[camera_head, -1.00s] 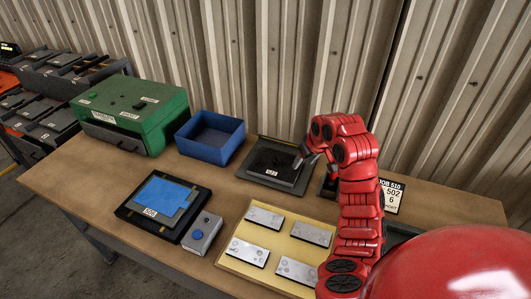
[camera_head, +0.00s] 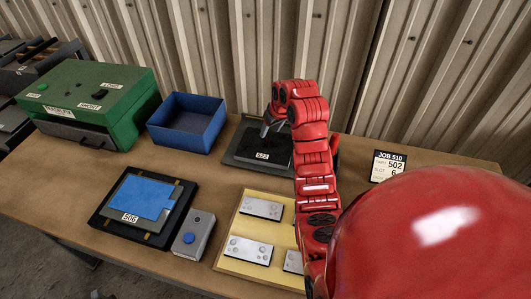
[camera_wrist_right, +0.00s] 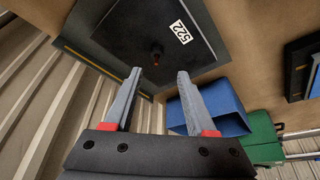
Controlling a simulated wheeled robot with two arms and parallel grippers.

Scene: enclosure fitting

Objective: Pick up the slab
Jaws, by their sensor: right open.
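A dark slab labelled 522 (camera_head: 274,148) lies on a grey-green base plate (camera_head: 231,158) towards the back of the bench; my right arm covers part of it. The slab also shows in the right wrist view (camera_wrist_right: 150,30), with a small knob (camera_wrist_right: 157,50) on its top. My right gripper (camera_wrist_right: 159,75) is open and empty, its fingertips pointing towards the knob and apart from it. In the head view my right gripper (camera_head: 266,129) is at the slab's far left side. My left gripper is not in view.
A blue bin (camera_head: 187,122) and a green box (camera_head: 90,98) stand left of the slab. A black fixture with a blue plate (camera_head: 140,194), a grey button box (camera_head: 194,236) and a yellow mat with metal plates (camera_head: 238,265) lie in front. A job card (camera_head: 387,166) stands right. A corrugated wall is close behind.

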